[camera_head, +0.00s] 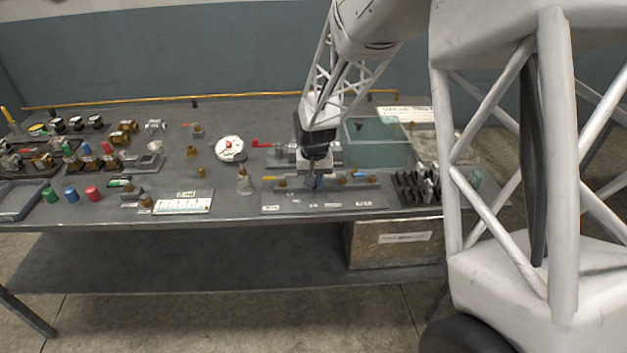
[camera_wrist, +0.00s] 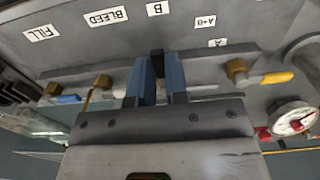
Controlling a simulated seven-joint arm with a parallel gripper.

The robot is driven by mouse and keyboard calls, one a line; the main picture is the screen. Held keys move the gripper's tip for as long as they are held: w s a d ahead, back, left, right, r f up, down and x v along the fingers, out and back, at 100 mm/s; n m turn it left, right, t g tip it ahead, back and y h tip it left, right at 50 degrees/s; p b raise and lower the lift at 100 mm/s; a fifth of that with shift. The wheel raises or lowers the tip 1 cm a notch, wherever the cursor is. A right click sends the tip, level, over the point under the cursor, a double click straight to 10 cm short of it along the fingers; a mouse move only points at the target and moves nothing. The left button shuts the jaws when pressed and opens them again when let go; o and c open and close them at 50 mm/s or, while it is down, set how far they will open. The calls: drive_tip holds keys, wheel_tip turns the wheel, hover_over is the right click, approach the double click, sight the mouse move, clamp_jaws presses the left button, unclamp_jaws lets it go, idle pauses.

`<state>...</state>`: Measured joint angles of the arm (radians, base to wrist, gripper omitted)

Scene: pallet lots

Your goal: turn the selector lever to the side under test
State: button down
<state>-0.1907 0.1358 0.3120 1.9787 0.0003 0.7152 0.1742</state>
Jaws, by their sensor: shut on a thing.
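The test panel (camera_wrist: 120,52) is a grey plate with valves and white labels. My gripper (camera_wrist: 161,72), with two blue fingers, is shut on the black selector lever (camera_wrist: 157,61) in the wrist view. The lever's tip shows between the fingers; its base is mostly hidden. In the head view my gripper (camera_head: 316,183) reaches down onto the panel (camera_head: 335,203) and hides the lever.
Brass valves flank my fingers, one with a blue handle (camera_wrist: 70,99) and one with a yellow handle (camera_wrist: 277,77). A round gauge (camera_wrist: 294,118) is at the right. In the head view a glass tank (camera_head: 380,155) stands behind, and black slotted racks (camera_head: 410,187) stand right.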

drive_tip(key=c, duration=1.1)
unclamp_jaws()
drive_tip(key=shift+r, duration=0.15)
drive_tip(key=shift+r, duration=3.75)
drive_tip(key=shift+r, duration=0.1)
